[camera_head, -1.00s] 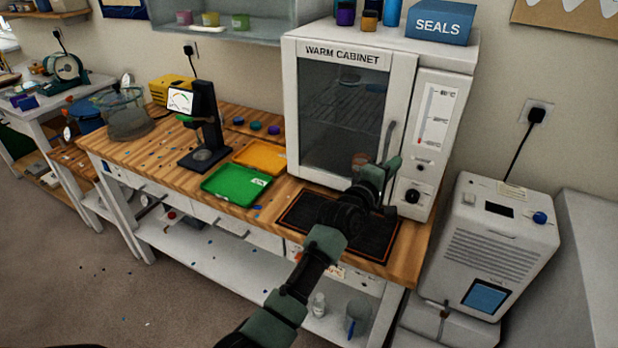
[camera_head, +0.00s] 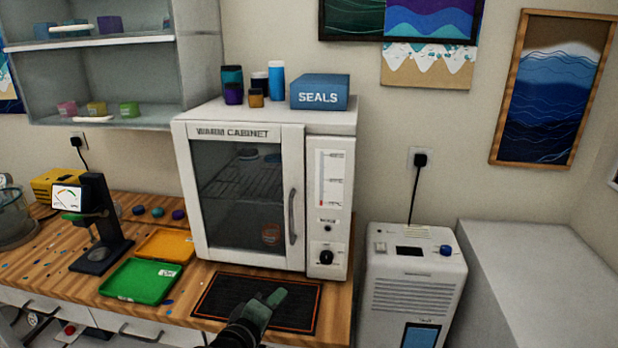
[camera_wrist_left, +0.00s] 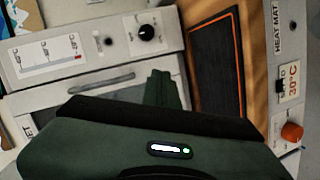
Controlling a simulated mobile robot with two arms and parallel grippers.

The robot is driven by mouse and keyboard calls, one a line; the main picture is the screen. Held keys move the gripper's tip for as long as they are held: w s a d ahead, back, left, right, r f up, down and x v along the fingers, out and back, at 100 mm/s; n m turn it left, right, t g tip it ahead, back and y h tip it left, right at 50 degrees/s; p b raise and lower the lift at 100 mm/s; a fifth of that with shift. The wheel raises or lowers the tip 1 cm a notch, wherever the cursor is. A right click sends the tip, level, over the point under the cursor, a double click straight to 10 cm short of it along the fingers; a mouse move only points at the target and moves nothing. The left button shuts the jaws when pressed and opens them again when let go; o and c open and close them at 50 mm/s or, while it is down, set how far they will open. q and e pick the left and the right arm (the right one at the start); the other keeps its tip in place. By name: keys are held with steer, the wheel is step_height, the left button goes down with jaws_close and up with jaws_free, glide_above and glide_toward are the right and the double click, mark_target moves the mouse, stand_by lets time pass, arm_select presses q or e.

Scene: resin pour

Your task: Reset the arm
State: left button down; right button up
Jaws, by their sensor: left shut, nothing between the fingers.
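My left gripper (camera_head: 275,297) is low in the head view, shut and empty, over the black heat mat (camera_head: 228,292) in front of the warm cabinet. Its dark green fingers also show in the left wrist view (camera_wrist_left: 165,88), in front of the cabinet's handle side. The white warm cabinet (camera_head: 323,262) stands on the wooden bench. Its glass door (camera_head: 237,215) looks shut, and the grey handle (camera_head: 292,217) is apart from the gripper in the head view. Wire shelves and a few small items show dimly behind the glass. My right gripper is in neither view.
A green tray (camera_head: 140,284) and an orange tray (camera_head: 165,246) lie left of the mat. A dark stand with a gauge (camera_head: 100,220) is farther left. A blue SEALS box (camera_head: 319,92) sits on the cabinet. A white machine (camera_head: 415,280) stands right of the bench.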

arm_select(q)
steer(key=s+a+f+m+g+y, duration=0.1)
steer(key=s+a+f+m+g, duration=0.2)
steer(key=s+f, duration=0.35)
steer(key=s+a+f+m+g+y, duration=0.1)
steer(key=s+a+f+m+g, duration=0.2)
steer(key=s, duration=0.6)
steer(key=s+a+f+m+g+y, duration=0.1)
steer(key=s+a+f+m+g, duration=0.15)
steer(key=s, duration=0.75)
steer(key=s+a+f+m+g+y, duration=0.2)
steer(key=s+a+m, duration=0.2)
steer(key=s, duration=0.5)
step_height(320, 180, down, 28)
steer(key=s+g, duration=0.1)
steer(key=s, duration=0.1)
steer(key=s+a+f+g, duration=0.1)
steer(key=s+a+f, duration=0.1)
steer(key=s+f, duration=1.2)
steer(key=shift+s+a+f, duration=0.15)
steer(key=shift+s+f, duration=0.25)
steer(key=shift+s, duration=0.85)
steer(key=shift+g, duration=0.25)
